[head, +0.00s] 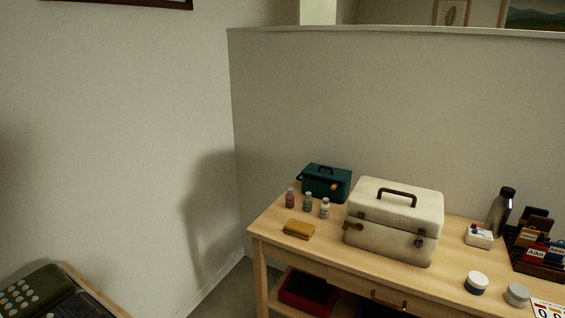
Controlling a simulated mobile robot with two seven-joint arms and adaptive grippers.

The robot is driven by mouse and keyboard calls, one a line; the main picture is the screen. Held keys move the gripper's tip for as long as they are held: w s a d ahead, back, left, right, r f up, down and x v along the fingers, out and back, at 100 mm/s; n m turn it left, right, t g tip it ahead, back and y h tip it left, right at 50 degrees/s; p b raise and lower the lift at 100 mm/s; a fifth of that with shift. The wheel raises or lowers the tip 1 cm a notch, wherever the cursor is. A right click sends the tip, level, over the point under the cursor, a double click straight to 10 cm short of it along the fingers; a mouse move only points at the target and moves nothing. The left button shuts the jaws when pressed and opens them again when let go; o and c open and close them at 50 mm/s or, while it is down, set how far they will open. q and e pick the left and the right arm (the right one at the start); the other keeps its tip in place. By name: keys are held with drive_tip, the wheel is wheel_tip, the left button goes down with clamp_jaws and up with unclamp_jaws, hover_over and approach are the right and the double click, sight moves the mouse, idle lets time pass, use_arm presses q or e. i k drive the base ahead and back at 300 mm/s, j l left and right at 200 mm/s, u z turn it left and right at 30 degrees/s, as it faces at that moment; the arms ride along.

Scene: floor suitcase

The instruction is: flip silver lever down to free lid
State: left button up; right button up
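A cream case (392,247) with a closed lid (397,208) and a dark brown handle on top stands on the wooden table in the head view. Its front has brown fittings at the left and a small dark metal latch (419,241) at the right. The latch is too small to tell its exact position, and I cannot pick out a silver lever clearly. Neither of my grippers shows in the head view.
The wooden table (264,233) holds a teal box (325,184), several small bottles, a yellow block (299,229), a white box (479,237), a dark flask (501,211), two round jars and a dark rack (540,262). A wall stands behind. Clear tabletop lies before the case.

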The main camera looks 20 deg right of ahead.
sight(421, 238)
drive_tip(key=z, duration=1.65)
